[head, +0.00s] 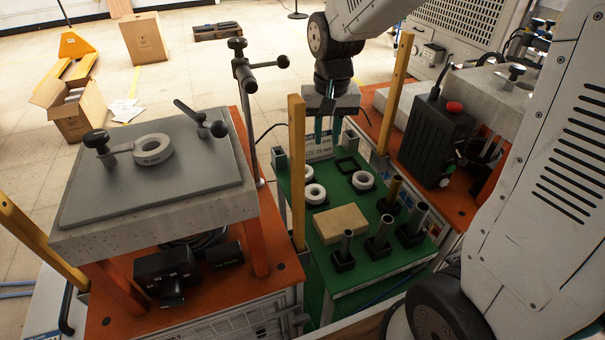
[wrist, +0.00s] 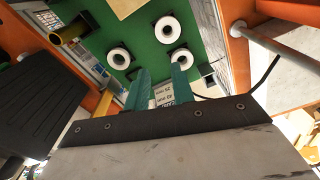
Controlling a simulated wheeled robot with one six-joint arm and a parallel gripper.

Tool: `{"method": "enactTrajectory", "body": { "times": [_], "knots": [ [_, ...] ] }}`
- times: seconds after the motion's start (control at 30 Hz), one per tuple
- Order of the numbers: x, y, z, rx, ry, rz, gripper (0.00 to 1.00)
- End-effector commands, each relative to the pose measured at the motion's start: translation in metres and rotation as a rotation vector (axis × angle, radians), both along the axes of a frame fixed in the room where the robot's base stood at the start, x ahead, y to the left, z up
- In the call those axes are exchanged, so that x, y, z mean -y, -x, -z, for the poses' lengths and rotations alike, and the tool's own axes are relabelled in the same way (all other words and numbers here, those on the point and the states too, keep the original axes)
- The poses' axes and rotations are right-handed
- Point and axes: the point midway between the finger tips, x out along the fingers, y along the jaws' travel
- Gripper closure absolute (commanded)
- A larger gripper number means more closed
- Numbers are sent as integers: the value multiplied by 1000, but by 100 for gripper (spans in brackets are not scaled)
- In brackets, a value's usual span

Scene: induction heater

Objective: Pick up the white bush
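Several white ring-shaped bushes with dark centres are in view. Three lie on the green tabletop (head: 325,225): a front one (head: 315,194), a right one (head: 363,180) and a back left one (head: 305,172), partly hidden by a yellow post. The wrist view shows three bushes, an upper one (wrist: 167,29), a left one (wrist: 118,58) and a right one (wrist: 181,59). My gripper (head: 328,135) points down above the back of the green table. Its teal fingers (wrist: 158,88) are apart with nothing between them.
Upright metal cylinders (head: 382,234) in black holders and a tan block (head: 341,223) stand on the green table. An empty black square holder (head: 346,165) is at its back. Yellow posts (head: 297,165) rise at the sides. A black box with a red button (head: 434,140) stands at right.

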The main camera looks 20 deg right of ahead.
Motion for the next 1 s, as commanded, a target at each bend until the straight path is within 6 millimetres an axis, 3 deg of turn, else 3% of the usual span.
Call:
{"method": "enactTrajectory", "body": {
  "times": [0.03,0.1,0.3,1.0],
  "knots": [
    [-2,-17,20,-17,0,20,75],
    [-4,-37,42,-23,-1,48,75],
    [-8,-68,84,-32,-1,97,75],
    [-6,-80,167,-36,-2,109,75]
  ]
}}
